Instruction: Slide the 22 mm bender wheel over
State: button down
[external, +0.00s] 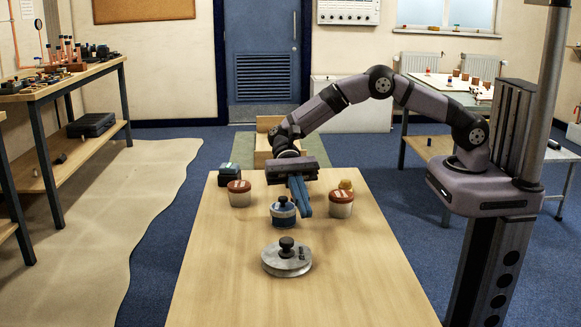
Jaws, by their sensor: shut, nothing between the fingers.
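The bender wheel (287,262) is a flat grey metal disc with a black knob on top. It lies on the wooden table in the near middle, with small dark marking on its rim that I cannot read. My gripper (303,212) points down with its blue fingers shut and empty. It is beyond the wheel, apart from it, beside the right side of a blue tub with a black knob (283,213). I cannot tell whether the fingers touch the tub.
The tabletop nearer than the wheel (290,305) is clear.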

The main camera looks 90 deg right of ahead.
jog(key=s+a+r+n+g+h+p, duration=0.25)
jog(key=s+a+n, duration=0.2)
jog(key=a, duration=0.45)
jog(key=s+a+r+n+g+h+p, duration=0.1)
jog(key=s+a+r+n+g+h, duration=0.15)
jog(key=s+a, duration=0.45)
jog(key=w+d+f+n+t+h, duration=0.1)
jog(key=w+n+t+h, duration=0.1)
jog(key=w+n, duration=0.5)
jog(key=w+d+n+t+h, duration=0.1)
jog(key=w+n+t+h, duration=0.2)
jog(key=n, duration=1.6)
jog(key=w+t, duration=0.2)
jog(key=w, duration=0.2)
jog(key=shift+w+d+f+n, duration=0.25)
jog(key=shift+w+f+n, duration=0.15)
jog(key=shift+f, duration=0.1)
